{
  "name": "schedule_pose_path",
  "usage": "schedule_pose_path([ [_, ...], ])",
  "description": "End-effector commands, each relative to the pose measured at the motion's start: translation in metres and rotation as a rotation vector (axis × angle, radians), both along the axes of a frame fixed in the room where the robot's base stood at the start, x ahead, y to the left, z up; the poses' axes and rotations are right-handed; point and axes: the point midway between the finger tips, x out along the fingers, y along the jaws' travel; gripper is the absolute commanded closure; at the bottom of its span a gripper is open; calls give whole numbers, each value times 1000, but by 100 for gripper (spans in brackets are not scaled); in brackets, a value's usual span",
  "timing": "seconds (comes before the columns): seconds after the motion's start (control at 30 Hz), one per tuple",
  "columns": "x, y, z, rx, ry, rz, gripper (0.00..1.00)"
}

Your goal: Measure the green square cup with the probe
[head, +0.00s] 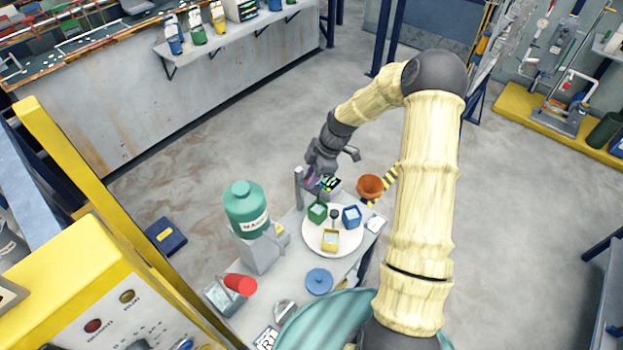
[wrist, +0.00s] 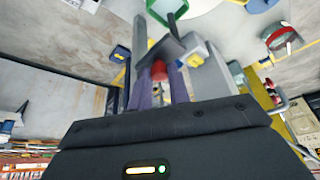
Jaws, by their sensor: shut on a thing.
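The green square cup (head: 317,213) stands on a round white tray, left of the blue square cup (head: 351,217) and behind the yellow one (head: 330,241). Part of the green cup (wrist: 168,10) shows at the top of the wrist view. My gripper (head: 314,182) is at the far end of the table, just behind the green cup. In the wrist view its purple fingers (wrist: 161,90) are shut on the probe (wrist: 158,72), whose red part shows between them. A grey piece with a dark tip lies ahead of the fingers; the probe's lower end is unclear.
The white tray (head: 313,242) also bears a small dark upright thing (head: 333,215) between the cups. A grey post (head: 299,188) and an orange bowl (head: 370,186) stand near my gripper. A green-topped machine (head: 246,212), red cup (head: 240,284) and blue lid (head: 319,281) take up nearer table space.

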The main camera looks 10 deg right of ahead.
Motion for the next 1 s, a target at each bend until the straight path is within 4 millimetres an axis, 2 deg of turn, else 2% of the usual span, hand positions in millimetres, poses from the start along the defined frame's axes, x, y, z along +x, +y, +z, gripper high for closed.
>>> schedule_pose_path([
  [0.03,3,1,5,0,-9,-2,100],
  [0.07,3,1,5,0,-9,-2,78],
  [0.1,3,0,5,0,-9,-2,72],
  [0.4,2,0,4,0,-6,0,72],
  [0.57,3,-6,14,0,-9,-3,72],
  [0.67,2,-11,27,-1,-10,-2,72],
  [1.0,3,-37,89,-1,-11,-4,72],
])
